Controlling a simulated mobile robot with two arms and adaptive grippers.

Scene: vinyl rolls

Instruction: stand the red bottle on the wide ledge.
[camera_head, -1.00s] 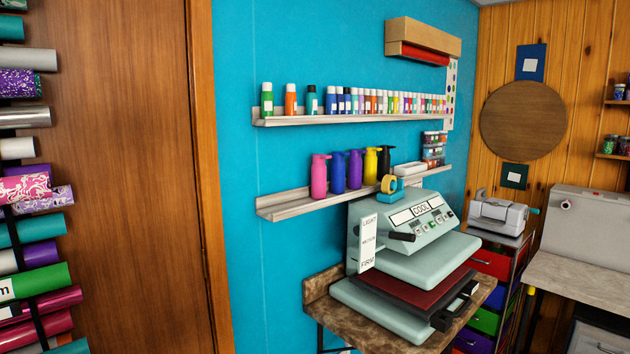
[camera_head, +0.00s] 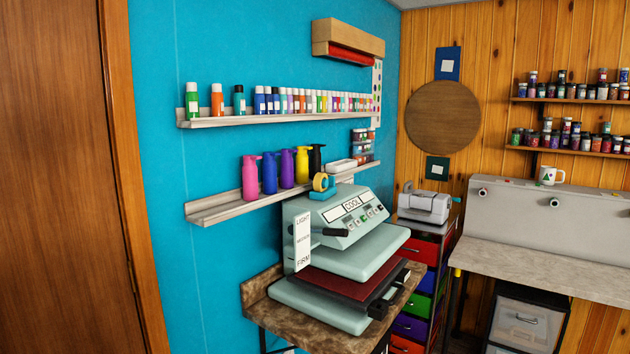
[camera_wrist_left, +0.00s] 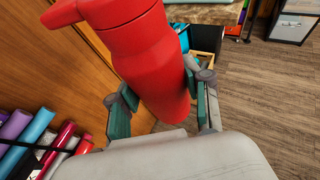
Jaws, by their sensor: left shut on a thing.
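The red bottle (camera_wrist_left: 140,50) fills the upper middle of the left wrist view, tilted, its cap cut off by the top edge. My left gripper (camera_wrist_left: 160,104) is shut around its body, a finger on each side. Neither the bottle nor my grippers show in the head view. Two pale ledges are on the blue wall. The lower ledge (camera_head: 207,210) carries pink, blue, purple, yellow and black bottles, with a bare stretch at its left end. The upper ledge (camera_head: 215,122) holds many small bottles. I cannot tell for sure which ledge is the wide one.
A heat press (camera_head: 340,240) on a brown stand (camera_head: 262,300) stands below and in front of the lower ledge. A tape dispenser (camera_head: 323,188) sits on top of it. A wooden door (camera_head: 50,180) is at left. Vinyl rolls (camera_wrist_left: 35,130) and wood floor (camera_wrist_left: 255,100) show in the left wrist view.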

